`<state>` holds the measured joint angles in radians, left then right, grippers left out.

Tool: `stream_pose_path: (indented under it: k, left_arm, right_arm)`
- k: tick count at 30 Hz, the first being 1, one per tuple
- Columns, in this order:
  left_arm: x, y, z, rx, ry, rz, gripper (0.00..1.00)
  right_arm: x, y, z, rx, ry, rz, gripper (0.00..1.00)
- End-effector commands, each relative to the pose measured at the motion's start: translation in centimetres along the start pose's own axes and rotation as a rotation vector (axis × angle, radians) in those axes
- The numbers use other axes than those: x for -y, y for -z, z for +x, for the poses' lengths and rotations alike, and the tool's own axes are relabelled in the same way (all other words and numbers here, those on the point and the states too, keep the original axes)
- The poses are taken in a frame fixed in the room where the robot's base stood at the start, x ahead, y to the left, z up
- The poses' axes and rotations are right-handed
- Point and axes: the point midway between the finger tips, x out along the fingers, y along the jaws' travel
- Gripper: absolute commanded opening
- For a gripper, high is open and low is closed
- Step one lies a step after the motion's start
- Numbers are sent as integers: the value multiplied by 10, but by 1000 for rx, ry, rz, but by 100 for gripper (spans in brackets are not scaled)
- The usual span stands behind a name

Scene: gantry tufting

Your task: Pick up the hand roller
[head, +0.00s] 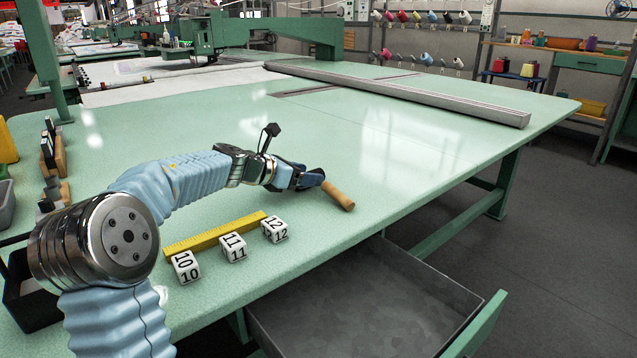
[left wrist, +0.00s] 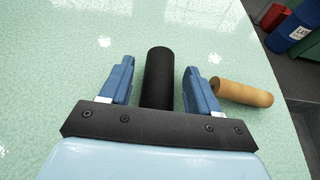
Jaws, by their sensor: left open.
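The hand roller has a black cylinder (left wrist: 158,75) and a wooden handle (left wrist: 242,92). In the head view its handle (head: 338,196) sticks out to the right of my left gripper (head: 308,179), near the front edge of the green table. The gripper hides most of the rest of the roller there. In the left wrist view my left gripper (left wrist: 159,68) is open, with the black cylinder between its blue fingers and a gap on each side. The handle lies outside the right finger. My right gripper is not in view.
Number blocks 10 (head: 186,267), 11 (head: 233,247) and 12 (head: 275,229) stand beside a yellow ruler (head: 215,234) in front of my left arm. An open grey drawer (head: 370,300) juts out below the table edge. The table (head: 400,150) beyond the roller is clear up to a metal beam (head: 400,90).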

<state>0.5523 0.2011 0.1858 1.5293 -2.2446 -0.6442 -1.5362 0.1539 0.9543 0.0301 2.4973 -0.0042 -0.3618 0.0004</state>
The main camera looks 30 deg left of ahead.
Motion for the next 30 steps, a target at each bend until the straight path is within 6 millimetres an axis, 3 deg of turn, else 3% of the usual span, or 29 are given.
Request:
stream_pose_path:
  k: [3, 10, 22, 30]
  left_arm:
    - [0, 0, 11, 0, 0, 0, 62]
    - [0, 0, 13, 1, -1, 1, 62]
    - [0, 0, 12, 1, -1, 1, 1]
    - [0, -2, 11, 1, -1, 1, 1]
  right_arm:
    - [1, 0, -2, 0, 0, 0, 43]
    - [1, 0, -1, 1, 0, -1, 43]
    - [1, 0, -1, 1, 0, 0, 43]
    - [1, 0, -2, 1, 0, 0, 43]
